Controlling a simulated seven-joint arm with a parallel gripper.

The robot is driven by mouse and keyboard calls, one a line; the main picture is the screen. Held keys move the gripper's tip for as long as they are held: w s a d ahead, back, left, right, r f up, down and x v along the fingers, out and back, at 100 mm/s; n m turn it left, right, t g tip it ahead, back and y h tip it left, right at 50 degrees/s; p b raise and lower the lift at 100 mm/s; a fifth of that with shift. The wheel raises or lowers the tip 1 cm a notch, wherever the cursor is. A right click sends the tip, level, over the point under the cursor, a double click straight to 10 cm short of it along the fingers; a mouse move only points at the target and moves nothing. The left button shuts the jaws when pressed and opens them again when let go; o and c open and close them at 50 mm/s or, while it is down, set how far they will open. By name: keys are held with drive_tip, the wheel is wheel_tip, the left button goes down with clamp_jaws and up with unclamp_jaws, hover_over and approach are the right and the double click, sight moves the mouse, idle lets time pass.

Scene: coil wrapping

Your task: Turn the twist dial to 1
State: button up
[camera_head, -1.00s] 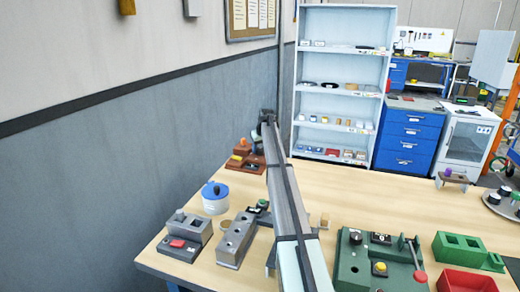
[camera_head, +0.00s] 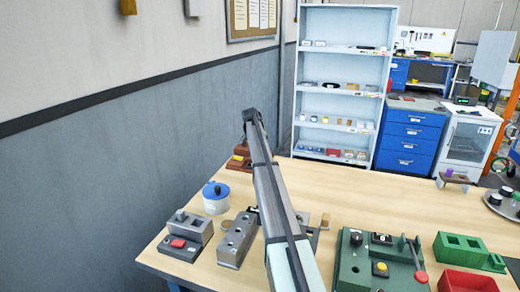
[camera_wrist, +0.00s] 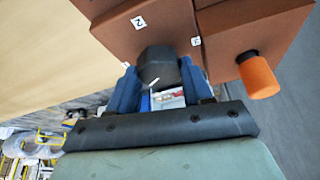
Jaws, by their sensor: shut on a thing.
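The twist dial (camera_wrist: 158,66) is a dark round knob with a white pointer line, on a reddish-brown box (camera_wrist: 165,20) with small white number labels. In the wrist view my gripper (camera_wrist: 158,82) has its blue fingers on either side of the knob, shut on it. The pointer line slants toward the lower left of the knob. In the head view the box (camera_head: 238,165) is at the far left of the table, partly hidden by my arm; the dial and fingertips are hidden there.
An orange knob (camera_wrist: 258,76) sticks out of the brown unit right beside the dial. In the head view a blue-lidded pot (camera_head: 215,198), grey blocks (camera_head: 185,238) and a green panel (camera_head: 355,265) stand nearer.

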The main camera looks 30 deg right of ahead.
drive_tip(key=m+g, duration=0.1)
drive_tip(key=m, duration=0.2)
drive_tip(key=m+g, duration=0.1)
drive_tip(key=m, duration=0.2)
drive_tip(key=shift+w, duration=0.15)
idle(0.4)
drive_tip(key=o, duration=1)
drive_tip(key=shift+o, duration=0.2)
drive_tip(key=v, duration=1.4)
drive_tip(key=shift+w+a+f, duration=0.15)
drive_tip(key=shift+w+a, duration=0.1)
drive_tip(key=shift+a, duration=0.05)
